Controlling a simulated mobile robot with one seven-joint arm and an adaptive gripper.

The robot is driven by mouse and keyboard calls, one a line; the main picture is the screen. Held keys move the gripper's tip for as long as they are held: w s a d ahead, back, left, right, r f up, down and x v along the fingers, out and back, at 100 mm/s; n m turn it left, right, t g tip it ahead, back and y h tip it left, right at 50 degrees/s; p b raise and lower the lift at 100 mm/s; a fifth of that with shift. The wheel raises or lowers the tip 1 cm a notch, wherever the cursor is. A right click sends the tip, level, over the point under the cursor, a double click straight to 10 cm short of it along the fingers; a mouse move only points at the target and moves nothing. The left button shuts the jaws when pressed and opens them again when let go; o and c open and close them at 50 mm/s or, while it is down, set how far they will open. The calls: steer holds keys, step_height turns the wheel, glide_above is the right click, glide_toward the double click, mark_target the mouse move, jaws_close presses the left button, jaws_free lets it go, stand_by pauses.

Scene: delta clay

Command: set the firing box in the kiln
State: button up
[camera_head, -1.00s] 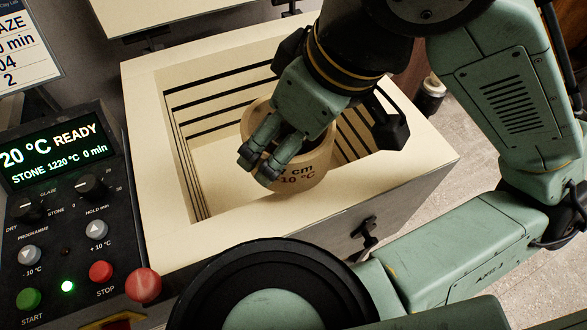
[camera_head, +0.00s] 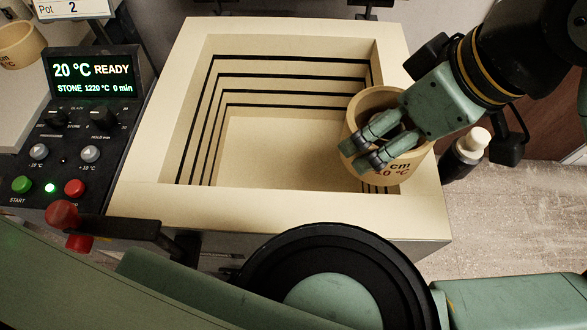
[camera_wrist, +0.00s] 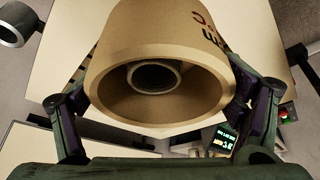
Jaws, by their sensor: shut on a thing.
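The firing box (camera_head: 396,172) is a tan round pot with dark and red lettering. My gripper (camera_head: 366,152) is shut on it, with fingers across its near side in the head view. In the wrist view the box (camera_wrist: 150,40) sits between both fingers, and a smaller round vessel (camera_wrist: 153,77) shows inside its mouth. The kiln (camera_head: 285,208) is open at the top, with a cream rim, grooved walls and a bare floor. The box appears over the kiln's right wall and rim in the head view; its height above the rim is hard to tell.
The control panel (camera_head: 75,160) left of the kiln reads 20 °C READY. A red knob on a handle (camera_head: 62,214) stands near the kiln's front left. A bottle with a pale cap (camera_head: 468,150) is right of the kiln. Another tan box (camera_head: 18,45) sits at far left.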

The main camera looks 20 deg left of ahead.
steer(key=w+a+f+n+g+h+p, duration=0.1)
steer(key=w+a+f+n+g+p, duration=0.25)
steer(key=a+n, duration=0.5)
steer(key=w+a+f+n+g+h+p, duration=0.25)
steer(key=a+f+n, duration=0.3)
steer(key=n, duration=0.65)
steer(key=f+n+t+h+p, duration=0.1)
steer(key=f+n+p, duration=0.1)
steer(key=f+n, duration=0.5)
steer(key=s+a+f+n+t+h+p, duration=0.1)
steer(key=f+n+t+h+p, duration=0.1)
steer(key=f+n, duration=0.6)
steer(key=f+n+t+h+p, duration=0.2)
steer(key=f+n, duration=0.6)
steer(key=n, duration=0.1)
steer(key=shift+s+a+f+n, duration=0.15)
steer(key=shift+s+a+n, duration=0.1)
steer(key=shift+a, duration=0.15)
steer(key=shift+f, duration=0.1)
steer(key=o, duration=1.3)
